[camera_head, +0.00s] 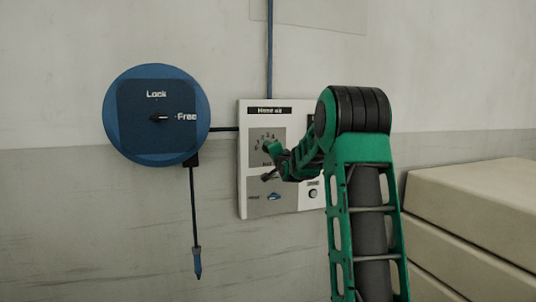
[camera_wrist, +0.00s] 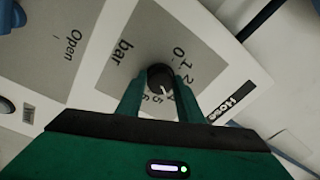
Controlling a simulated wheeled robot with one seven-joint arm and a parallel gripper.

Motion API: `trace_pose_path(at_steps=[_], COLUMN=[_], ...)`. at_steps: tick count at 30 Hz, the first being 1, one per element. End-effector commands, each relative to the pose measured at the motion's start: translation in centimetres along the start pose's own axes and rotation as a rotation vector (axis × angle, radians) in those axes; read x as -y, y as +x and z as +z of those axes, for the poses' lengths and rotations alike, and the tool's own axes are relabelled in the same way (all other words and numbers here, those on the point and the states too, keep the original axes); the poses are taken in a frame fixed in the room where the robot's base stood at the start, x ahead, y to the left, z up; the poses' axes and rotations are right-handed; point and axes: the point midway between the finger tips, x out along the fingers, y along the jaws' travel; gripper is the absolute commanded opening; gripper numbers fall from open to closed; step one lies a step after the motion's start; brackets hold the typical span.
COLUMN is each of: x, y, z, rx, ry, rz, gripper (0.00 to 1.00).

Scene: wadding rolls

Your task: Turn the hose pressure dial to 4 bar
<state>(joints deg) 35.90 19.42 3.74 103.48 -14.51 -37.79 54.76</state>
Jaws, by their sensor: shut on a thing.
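The hose air panel (camera_head: 244,185) is mounted on the wall. Its black round pressure dial (camera_wrist: 160,77) shows in the wrist view, on a grey square marked "bar". My gripper (camera_wrist: 160,88) has one finger on each side of the dial and is shut on it. The dial's white mark points to the lower right, between the readable 5 and 2, near what looks like the 4. My right finger covers part of the scale, so the exact reading is unclear. In the head view my gripper (camera_head: 272,158) hides most of the dial.
A blue hose reel (camera_head: 130,105) marked "Lock" and "Free" hangs left of the panel, with a hose tip (camera_head: 197,265) dangling below. A blue valve handle (camera_head: 274,197) and a round button (camera_head: 313,193) sit low on the panel. Beige blocks (camera_head: 480,195) stand at the right.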

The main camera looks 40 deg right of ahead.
Motion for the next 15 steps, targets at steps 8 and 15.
trace_pose_path(at_steps=[8,15], x=[-0.5,-0.51], y=[-0.05,-0.05], z=[0.4,0.37], rx=[0.007,0.006], ry=[0.011,0.01], rz=[0.011,0.011], gripper=[0.11,0.5])
